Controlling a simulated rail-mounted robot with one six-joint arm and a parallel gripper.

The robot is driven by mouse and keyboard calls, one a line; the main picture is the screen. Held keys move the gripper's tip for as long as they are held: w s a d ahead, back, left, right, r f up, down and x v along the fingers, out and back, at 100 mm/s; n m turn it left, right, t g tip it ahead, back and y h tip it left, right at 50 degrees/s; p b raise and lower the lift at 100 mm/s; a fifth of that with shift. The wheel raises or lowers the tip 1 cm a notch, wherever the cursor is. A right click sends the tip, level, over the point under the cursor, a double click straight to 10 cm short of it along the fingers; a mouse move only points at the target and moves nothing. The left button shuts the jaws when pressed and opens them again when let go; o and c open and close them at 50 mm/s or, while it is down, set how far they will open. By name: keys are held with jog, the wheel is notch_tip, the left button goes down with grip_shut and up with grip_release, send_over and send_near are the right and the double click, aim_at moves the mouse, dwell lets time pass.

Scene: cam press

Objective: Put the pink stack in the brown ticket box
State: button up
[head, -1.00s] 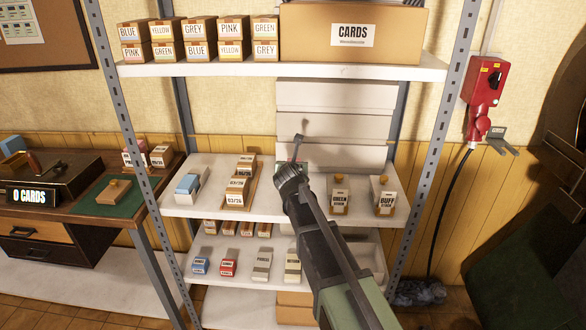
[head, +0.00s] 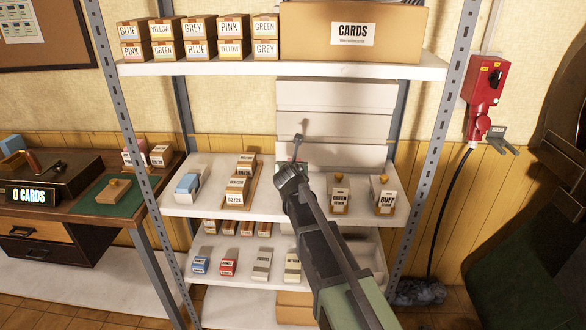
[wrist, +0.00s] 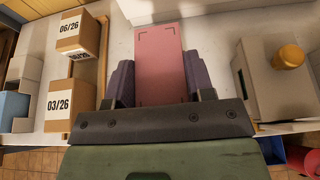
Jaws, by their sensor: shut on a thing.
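In the wrist view my gripper (wrist: 158,80) is shut on the pink stack (wrist: 160,50), with a dark finger on each side of it. The stack is a flat pink block with dark corner marks on its face. In the head view my gripper and the stack are mostly hidden behind my wrist, over the middle shelf. Brown boxes with white date labels (wrist: 78,32) stand to the left in the wrist view and on a brown tray (head: 255,190) in the head view. I cannot tell which is the brown ticket box.
The white middle shelf (head: 215,210) also holds a blue-topped white box (head: 188,186), a green stock box (head: 340,200) and a buff stock box (head: 383,195). The rack post (head: 130,120) and upper shelf (head: 200,67) bound the space. A box with a wooden knob (wrist: 288,57) is close on the right.

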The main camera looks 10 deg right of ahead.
jog(key=shift+f+b, duration=1.35)
jog(key=shift+f, duration=0.05)
jog(key=o, duration=1.2)
jog(key=shift+c, duration=0.2)
jog(key=shift+r, duration=0.1)
jog(key=p+v, duration=0.4)
jog(key=v, duration=0.6)
jog(key=shift+s+r, duration=0.2)
jog(key=shift+s, duration=0.15)
jog(key=shift+a, duration=0.1)
